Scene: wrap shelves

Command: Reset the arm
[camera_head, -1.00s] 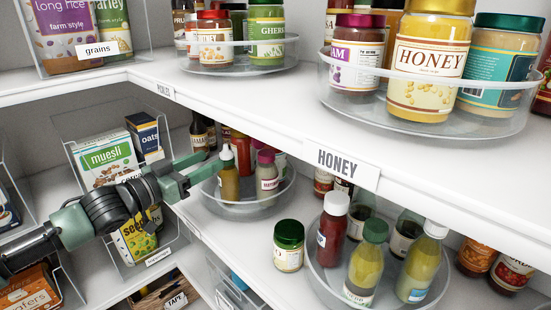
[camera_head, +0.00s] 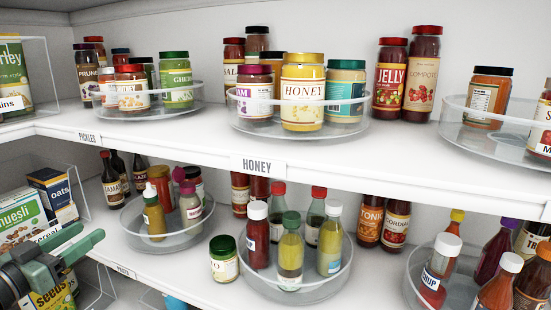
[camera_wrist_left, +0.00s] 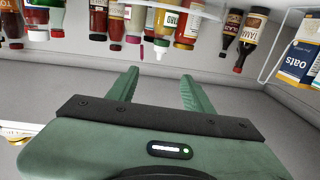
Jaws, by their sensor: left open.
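My left gripper (camera_head: 90,235) is at the lower left of the head view, in front of the lower shelf and the cereal boxes. Its two green fingers are apart with nothing between them. In the left wrist view the open fingers (camera_wrist_left: 160,76) reach toward the grey shelf back, and that picture is upside down. My right gripper is in neither view.
The gripper is close to the muesli box (camera_head: 20,220) and the oats box (camera_head: 53,192). A turntable of sauce bottles (camera_head: 165,241) and a green-lidded jar (camera_head: 223,260) stand to its right. The HONEY shelf edge (camera_head: 330,172) runs above.

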